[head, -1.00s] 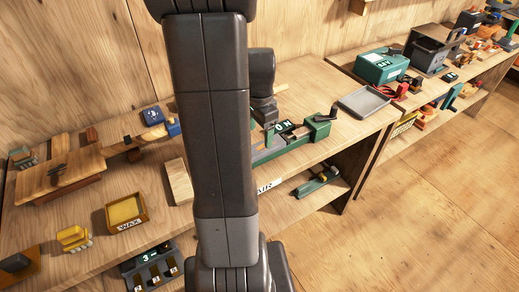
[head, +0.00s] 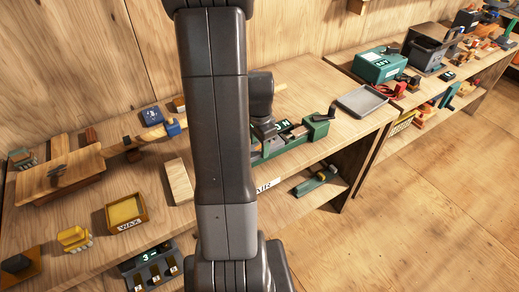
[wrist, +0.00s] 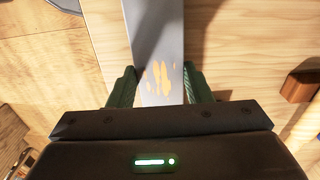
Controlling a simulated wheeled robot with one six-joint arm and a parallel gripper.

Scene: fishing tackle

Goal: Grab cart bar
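In the wrist view a flat grey bar (wrist: 160,38) with orange patches runs up the picture; I cannot tell for sure that it is the cart bar. My gripper (wrist: 158,76) has two green fingers standing apart, one to each side of the bar. No clear grip shows, and I cannot tell whether either finger touches it. In the head view my arm hides the fingers and much of the green device (head: 318,128) on the bench, beside which the wrist hangs.
The wooden bench (head: 330,85) holds a yellow wax tray (head: 124,212), a wooden block (head: 179,182) and a blue box (head: 173,128). A grey tray (head: 362,101) lies to the right. A wooden wall stands behind. The floor at the right is clear.

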